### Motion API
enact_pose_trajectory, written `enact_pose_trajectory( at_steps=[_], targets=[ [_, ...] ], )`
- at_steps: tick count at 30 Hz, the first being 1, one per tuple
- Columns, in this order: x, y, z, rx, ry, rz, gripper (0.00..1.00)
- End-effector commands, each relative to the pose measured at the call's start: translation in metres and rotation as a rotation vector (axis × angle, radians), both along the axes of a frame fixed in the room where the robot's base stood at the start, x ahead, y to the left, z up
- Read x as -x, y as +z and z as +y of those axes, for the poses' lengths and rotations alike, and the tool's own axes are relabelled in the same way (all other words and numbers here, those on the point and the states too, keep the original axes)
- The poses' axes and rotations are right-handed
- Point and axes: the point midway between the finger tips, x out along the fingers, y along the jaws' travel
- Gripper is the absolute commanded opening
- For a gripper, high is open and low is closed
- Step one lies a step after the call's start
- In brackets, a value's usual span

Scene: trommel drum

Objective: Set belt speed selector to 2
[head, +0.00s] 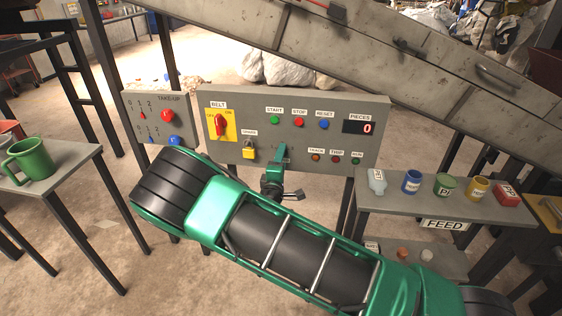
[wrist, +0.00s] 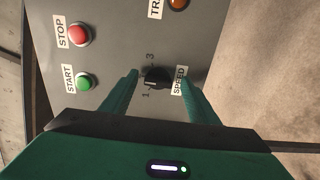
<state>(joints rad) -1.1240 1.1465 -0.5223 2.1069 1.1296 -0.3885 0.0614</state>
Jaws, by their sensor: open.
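The belt speed selector (wrist: 157,78) is a small black knob on the grey control panel (wrist: 120,15), beside a SPEED label (wrist: 180,80). In the wrist view a 1 and a 3 show by it. I cannot make out a 2 or tell clearly where its pointer sits. My green gripper (wrist: 160,80) is open, with one finger on each side of the knob; I cannot tell whether they touch it. In the head view my gripper (head: 281,152) is at the panel's lower middle and hides the selector.
Near the selector are START (head: 275,120) and STOP (head: 299,122) buttons and a TRACK lamp (head: 316,157). A red BELT switch (head: 221,125) and yellow padlock (head: 249,154) are to the left. A shelf with jars (head: 445,186) stands right.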

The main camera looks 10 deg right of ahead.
Motion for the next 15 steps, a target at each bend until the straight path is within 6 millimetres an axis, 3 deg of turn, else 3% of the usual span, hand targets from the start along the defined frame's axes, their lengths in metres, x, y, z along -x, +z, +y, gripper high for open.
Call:
enact_pose_trajectory(
  at_steps=[5,15],
  targets=[
    [0.016,0.000,0.007,0.002,0.003,0.002,0.55],
    [0.075,-0.001,0.026,0.002,0.003,0.004,0.55]
  ],
)
